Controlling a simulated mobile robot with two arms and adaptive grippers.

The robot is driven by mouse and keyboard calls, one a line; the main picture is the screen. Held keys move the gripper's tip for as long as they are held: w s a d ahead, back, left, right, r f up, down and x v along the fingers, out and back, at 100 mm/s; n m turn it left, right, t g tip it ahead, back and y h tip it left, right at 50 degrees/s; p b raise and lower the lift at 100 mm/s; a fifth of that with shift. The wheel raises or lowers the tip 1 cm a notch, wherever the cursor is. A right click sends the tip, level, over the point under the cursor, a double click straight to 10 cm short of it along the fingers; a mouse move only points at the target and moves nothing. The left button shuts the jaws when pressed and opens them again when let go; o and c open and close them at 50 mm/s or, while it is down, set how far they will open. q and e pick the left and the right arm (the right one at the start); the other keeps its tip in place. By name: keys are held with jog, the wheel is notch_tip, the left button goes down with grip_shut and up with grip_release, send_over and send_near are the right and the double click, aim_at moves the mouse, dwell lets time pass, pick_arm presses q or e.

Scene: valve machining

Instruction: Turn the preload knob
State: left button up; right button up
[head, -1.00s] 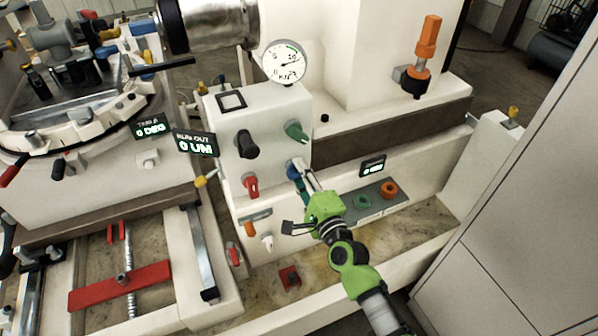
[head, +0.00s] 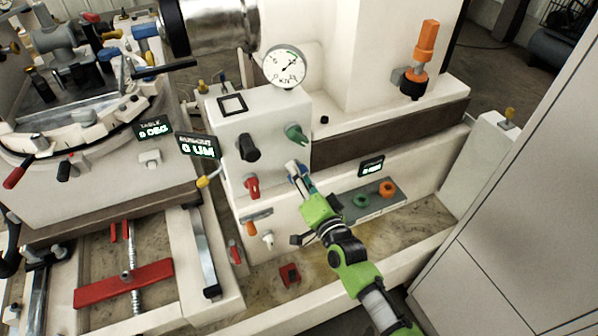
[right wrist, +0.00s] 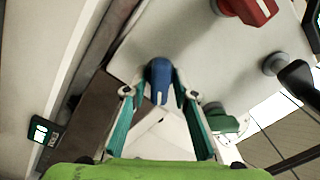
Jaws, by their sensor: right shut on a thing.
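A blue knob (head: 291,172) sits on the lower right of the white control box's front (head: 224,165). No readable label marks it as the preload knob. My right gripper (head: 298,172) reaches up to it from the lower right. In the right wrist view the blue knob (right wrist: 160,80) is between the two teal-padded fingers (right wrist: 157,98), and the gripper is shut on it. The fingers partly cover the knob in the head view. My left gripper is not in view.
Close around are a green knob (head: 297,134), a red knob (head: 252,187) and a black knob (head: 248,147). A round dial gauge (head: 285,66) stands above the box. A grey panel with green and orange rings (head: 388,189) is to the right. A red block (head: 289,275) lies below.

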jog(key=shift+f+n, duration=0.1)
jog(key=shift+n, duration=0.4)
jog(key=o, duration=0.8)
jog(key=v, duration=1.2)
jog(key=shift+f, duration=0.15)
